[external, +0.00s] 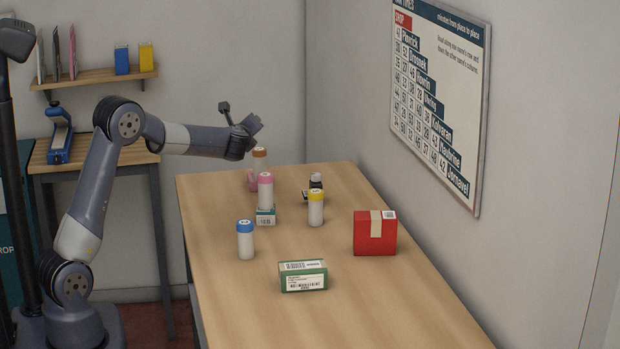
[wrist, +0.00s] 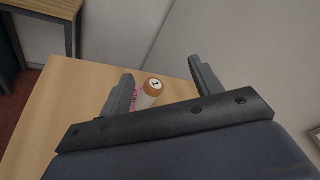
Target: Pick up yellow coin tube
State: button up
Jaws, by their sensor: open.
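The yellow coin tube (external: 316,209) has a white body and a yellow cap. It stands upright right of the middle of the counter in the external view, and I cannot see it in the wrist view. My gripper (external: 255,130) is open, held above the far left part of the counter, up and to the left of the yellow tube and apart from it. In the wrist view the fingers of my gripper (wrist: 162,82) are spread, and a tube with a brown-orange cap (wrist: 153,87) shows below between them. The gripper appears empty.
A pink-capped tube (external: 265,190) stands at a small teal box (external: 265,215). The near right counter is clear; a wall borders the right.

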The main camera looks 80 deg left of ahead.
jog(key=n+g+p, duration=0.1)
jog(key=n, duration=0.2)
jog(key=n+h+p, duration=0.9)
jog(key=n+h, duration=0.4)
jog(key=n, duration=0.4)
send_over(315, 209)
jog(key=s+d, duration=0.1)
jog(key=s, duration=0.2)
jog(key=f, duration=0.1)
jog(key=x, duration=0.3)
jog(key=s+x, duration=0.1)
jog(key=x, duration=0.3)
jog(key=d+x, duration=0.1)
jog(key=x, duration=0.2)
jog(key=shift+s+a+f, duration=0.1)
jog(key=shift+s+f, duration=0.1)
jog(key=shift+f, duration=0.45)
jog(key=shift+a+p+x, duration=0.2)
jog(key=shift+p+x, duration=0.95)
jog(key=shift+x, duration=1.65)
jog(key=shift+s, duration=0.1)
jog(key=shift+c, duration=0.4)
jog(key=c, duration=1.1)
